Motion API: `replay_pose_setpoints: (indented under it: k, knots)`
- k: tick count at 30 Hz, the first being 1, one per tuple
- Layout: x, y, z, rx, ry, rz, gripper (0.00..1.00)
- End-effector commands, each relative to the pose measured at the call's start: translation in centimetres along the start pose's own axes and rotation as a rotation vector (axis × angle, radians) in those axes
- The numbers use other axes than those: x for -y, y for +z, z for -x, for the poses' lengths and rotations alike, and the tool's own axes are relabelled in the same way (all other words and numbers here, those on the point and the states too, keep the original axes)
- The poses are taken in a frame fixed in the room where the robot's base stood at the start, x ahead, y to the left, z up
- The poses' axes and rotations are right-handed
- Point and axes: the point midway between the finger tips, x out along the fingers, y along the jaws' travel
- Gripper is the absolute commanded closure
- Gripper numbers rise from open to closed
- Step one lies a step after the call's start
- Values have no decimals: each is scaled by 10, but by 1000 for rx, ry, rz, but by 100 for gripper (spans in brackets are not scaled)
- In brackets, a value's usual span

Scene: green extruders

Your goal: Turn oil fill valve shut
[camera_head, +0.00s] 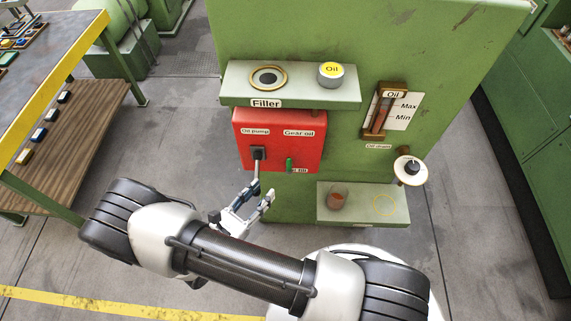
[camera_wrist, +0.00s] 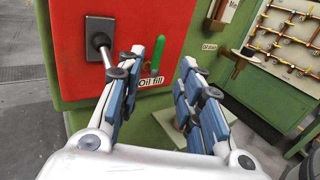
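The oil fill valve is a small green handle (camera_head: 289,164) low on the red panel (camera_head: 278,125), above a label partly readable as "fill". In the wrist view the green handle (camera_wrist: 158,54) stands upright, just above the "Oil fill" label (camera_wrist: 152,83). My gripper (camera_head: 263,192) is below and left of the handle in the head view, with its fingers spread. In the wrist view my gripper (camera_wrist: 166,68) is open and empty, and the handle shows between its two fingertips. The fingers appear apart from the handle.
The oil pump switch (camera_head: 258,153) with its pale lever sits left of the valve, close to my left finger in the wrist view. Above is a shelf (camera_head: 300,85) with an oil can (camera_head: 330,74). A lower shelf (camera_head: 362,215) holds a glass (camera_head: 337,197). A workbench (camera_head: 62,135) stands left.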

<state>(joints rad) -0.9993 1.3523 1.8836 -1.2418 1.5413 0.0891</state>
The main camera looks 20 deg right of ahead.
Motion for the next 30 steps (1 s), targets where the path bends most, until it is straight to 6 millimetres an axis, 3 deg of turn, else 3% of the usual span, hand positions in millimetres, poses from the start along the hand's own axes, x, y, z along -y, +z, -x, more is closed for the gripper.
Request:
replay_pose_setpoints:
  k: [9, 15, 21, 30]
  knots:
    - [2, -1, -72, -1, -8, -1, 66]
    - [2, -1, -105, -1, -6, -1, 66]
    - [1, 0, -120, -1, -2, -1, 66]
    - [0, 0, -122, -1, -1, -1, 66]
